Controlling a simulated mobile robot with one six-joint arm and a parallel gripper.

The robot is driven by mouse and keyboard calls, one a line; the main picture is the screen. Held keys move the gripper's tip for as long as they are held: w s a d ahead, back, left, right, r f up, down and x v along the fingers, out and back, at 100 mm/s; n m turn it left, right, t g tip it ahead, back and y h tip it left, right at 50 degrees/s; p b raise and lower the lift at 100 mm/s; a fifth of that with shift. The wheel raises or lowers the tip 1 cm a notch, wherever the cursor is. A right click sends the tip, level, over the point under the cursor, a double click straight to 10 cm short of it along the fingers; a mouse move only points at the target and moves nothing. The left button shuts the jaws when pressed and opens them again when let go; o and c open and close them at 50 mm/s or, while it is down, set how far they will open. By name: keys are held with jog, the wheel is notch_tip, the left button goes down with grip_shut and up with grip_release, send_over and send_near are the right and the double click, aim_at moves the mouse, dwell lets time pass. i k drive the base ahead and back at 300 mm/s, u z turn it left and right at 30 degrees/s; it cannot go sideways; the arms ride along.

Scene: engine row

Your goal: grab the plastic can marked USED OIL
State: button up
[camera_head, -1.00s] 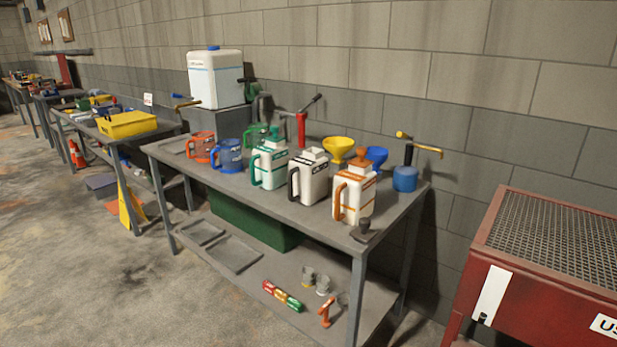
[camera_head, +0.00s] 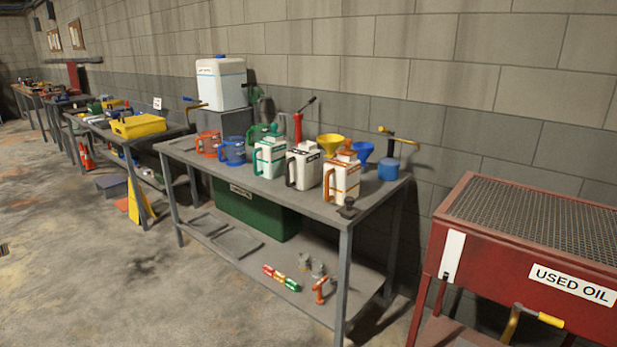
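Three white plastic cans stand upright on the grey workbench (camera_head: 215,160): one with a green handle (camera_head: 271,158), one with a black handle (camera_head: 305,166) and one with an orange handle and lid (camera_head: 342,180). Their small labels are too small to read. A USED OIL sign (camera_head: 572,284) is readable on the front of a red grated tank (camera_head: 490,262) at the right. A large white canister with a blue cap (camera_head: 221,83) stands on a grey block behind the bench; its label is unreadable. My gripper is not in view.
Red and blue jugs (camera_head: 232,151), yellow and blue funnels (camera_head: 331,143) and a blue pump pot (camera_head: 388,169) crowd the cans. A green box (camera_head: 255,212) sits on the lower shelf. Open concrete floor (camera_head: 110,285) lies in front and left.

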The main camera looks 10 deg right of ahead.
aim_at(303, 163)
jog(key=k, duration=0.65)
jog(key=i, duration=1.35)
jog(key=u, duration=0.85)
jog(key=i, duration=0.6)
jog(key=u, duration=0.8)
jog(key=i, duration=0.5)
jog(key=u, duration=0.25)
